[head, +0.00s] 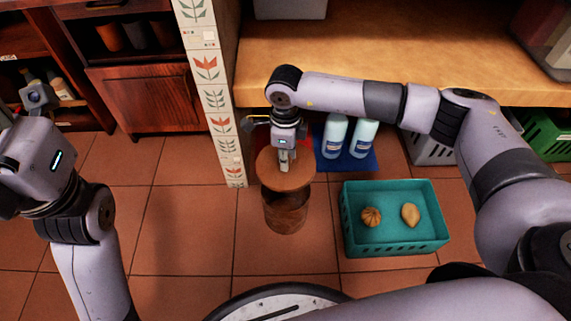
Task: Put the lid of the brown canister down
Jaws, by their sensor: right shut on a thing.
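The lid (299,180) is a round, flat, light-brown disc. My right gripper (284,163) reaches down over it and is shut on its middle. The brown canister (285,212) is a see-through brown cylinder standing upright on the floor, directly below the lid in the head view. The lid hides the canister's top rim, so I cannot tell whether they touch or are apart. My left gripper (38,155) is at the left edge, far from the canister; its fingers do not show clearly.
A teal crate (394,255) with two small tan items stands right of the canister. Two bottles (349,138) stand on a blue mat (368,163) under the wooden counter (390,50). A tiled post (215,95) is close behind left. The tiled floor left of the canister is clear.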

